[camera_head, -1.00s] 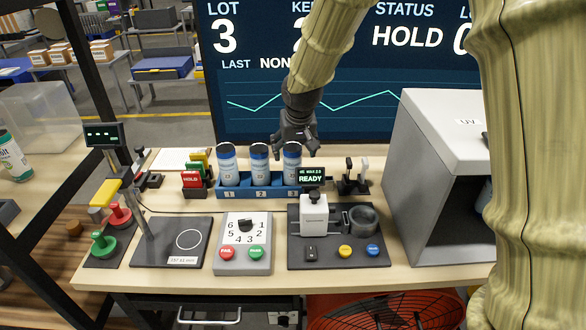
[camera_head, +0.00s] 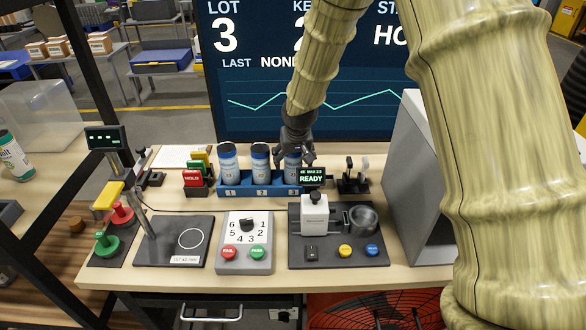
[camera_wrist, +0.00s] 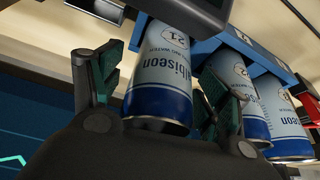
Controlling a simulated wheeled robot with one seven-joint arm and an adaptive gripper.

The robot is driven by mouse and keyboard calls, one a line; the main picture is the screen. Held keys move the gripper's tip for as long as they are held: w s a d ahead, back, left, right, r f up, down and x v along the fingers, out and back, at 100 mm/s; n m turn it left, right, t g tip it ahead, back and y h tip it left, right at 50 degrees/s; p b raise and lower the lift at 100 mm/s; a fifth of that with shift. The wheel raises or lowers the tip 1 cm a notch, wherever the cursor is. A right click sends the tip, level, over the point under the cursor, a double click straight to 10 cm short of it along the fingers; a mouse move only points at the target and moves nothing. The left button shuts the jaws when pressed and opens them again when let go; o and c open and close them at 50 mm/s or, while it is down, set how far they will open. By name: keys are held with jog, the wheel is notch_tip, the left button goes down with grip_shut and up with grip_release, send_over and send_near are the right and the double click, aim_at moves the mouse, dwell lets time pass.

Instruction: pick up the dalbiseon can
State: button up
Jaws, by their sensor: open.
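Three blue-and-white cans stand upright in a blue rack (camera_head: 240,190) at the back of the bench: a left can (camera_head: 228,166), a middle can (camera_head: 260,164) and a right can (camera_head: 291,168). My gripper (camera_head: 298,155) is at the upper part of the right can and partly hides it. In the wrist view my open gripper (camera_wrist: 160,78) has its green-padded fingers on either side of the nearest dalbiseon can (camera_wrist: 160,72), which bears the number 21. Whether the pads touch it I cannot tell. The other two cans show beside it (camera_wrist: 238,85) (camera_wrist: 280,115).
A READY display (camera_head: 312,177) stands close to the right of the rack, and red, green and yellow blocks (camera_head: 197,172) to its left. A grey UV box (camera_head: 412,190) stands at the right. A large screen (camera_head: 350,80) rises behind the bench.

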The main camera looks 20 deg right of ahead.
jog(key=shift+s+r, duration=0.1)
jog(key=shift+s, duration=0.05)
jog(key=shift+w+f, duration=0.2)
jog(key=shift+w, duration=0.05)
jog(key=c, duration=0.5)
jog(key=shift+s+r, duration=0.1)
jog(key=shift+s, duration=0.05)
jog(key=shift+c, duration=1.3)
